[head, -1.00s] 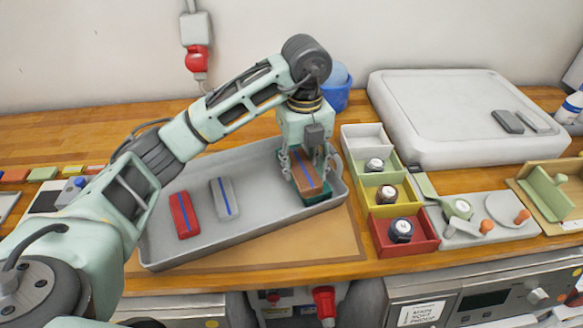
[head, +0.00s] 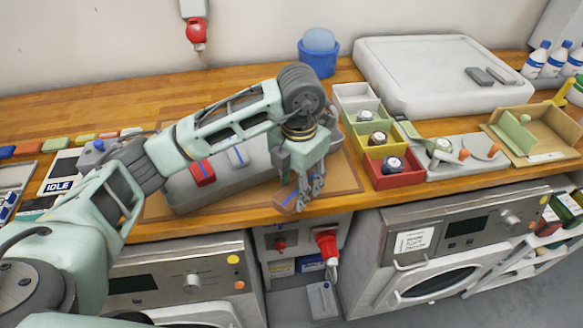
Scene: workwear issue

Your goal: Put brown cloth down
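The brown cloth (head: 285,200), a folded block with a blue stripe, is at my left gripper's fingers (head: 310,190) near the counter's front edge. The gripper points down and appears closed on it. The fingers hide part of the cloth, and I cannot tell whether its underside touches anything. The grey tray (head: 185,200) lies behind and to the left, partly hidden by my arm. In it are a red cloth (head: 202,172) and a grey cloth (head: 238,156), both with blue stripes. My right gripper is not in view.
The brown mat (head: 345,178) has bare room right of the gripper. White, green, yellow and red bins (head: 400,179) stand farther right. A blue tub (head: 318,62) and a large white slab (head: 430,75) are behind. Below the counter edge are appliances and a red plug (head: 326,243).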

